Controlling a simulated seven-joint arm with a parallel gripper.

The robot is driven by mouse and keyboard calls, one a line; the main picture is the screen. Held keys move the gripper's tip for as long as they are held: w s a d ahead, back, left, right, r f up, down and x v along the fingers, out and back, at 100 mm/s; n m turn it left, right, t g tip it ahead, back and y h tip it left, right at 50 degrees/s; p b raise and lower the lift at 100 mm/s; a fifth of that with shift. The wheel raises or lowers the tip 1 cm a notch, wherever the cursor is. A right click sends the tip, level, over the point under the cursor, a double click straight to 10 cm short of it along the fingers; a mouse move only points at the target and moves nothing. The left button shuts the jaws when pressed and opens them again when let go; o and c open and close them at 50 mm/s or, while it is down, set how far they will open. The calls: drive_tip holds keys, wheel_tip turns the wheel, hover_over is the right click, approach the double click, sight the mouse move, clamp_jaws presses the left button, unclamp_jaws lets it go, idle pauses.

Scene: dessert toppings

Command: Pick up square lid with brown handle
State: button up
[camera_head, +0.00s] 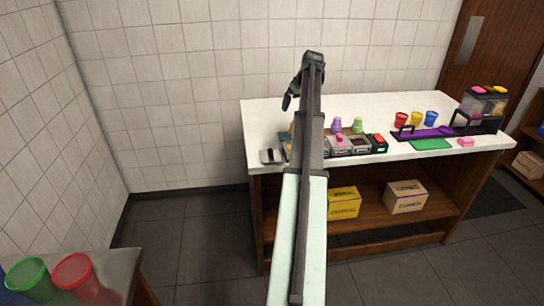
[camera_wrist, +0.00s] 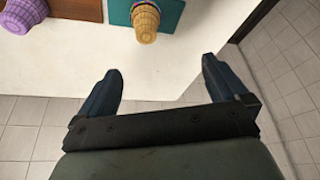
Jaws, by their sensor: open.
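A small grey square lid (camera_head: 271,156) with a dark handle lies at the left front corner of the white counter; its handle is too small to tell whether it is brown. Similar small square pieces, partly hidden by my arm, stand to its right, among them one with a brownish top (camera_head: 360,143). My gripper (camera_head: 287,102) is raised above the counter's left part. In the wrist view my gripper (camera_wrist: 162,68) is open, with nothing between its two blue fingers. No square lid shows in the wrist view.
The white counter (camera_head: 220,98) carries a waffle cone (camera_wrist: 146,20) on a teal base and a purple cup (camera_wrist: 24,12). Red (camera_head: 401,119), yellow (camera_head: 416,119) and blue (camera_head: 431,117) cups and a dispenser (camera_head: 482,104) stand at the right. Boxes sit on the shelf below.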

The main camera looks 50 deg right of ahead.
drive_tip(key=w+a+f+n, duration=0.1)
drive_tip(key=w+a+n, duration=0.2)
drive_tip(key=w+a, duration=1.2)
drive_tip(key=m+g+h, duration=0.2)
drive_tip(key=m+g, duration=0.6)
drive_tip(key=m, duration=1.8)
approach(270, 150)
drive_tip(key=x, duration=1)
drive_tip(key=shift+d+f, duration=0.1)
drive_tip(key=shift+f, duration=0.15)
drive_tip(key=shift+c, duration=0.5)
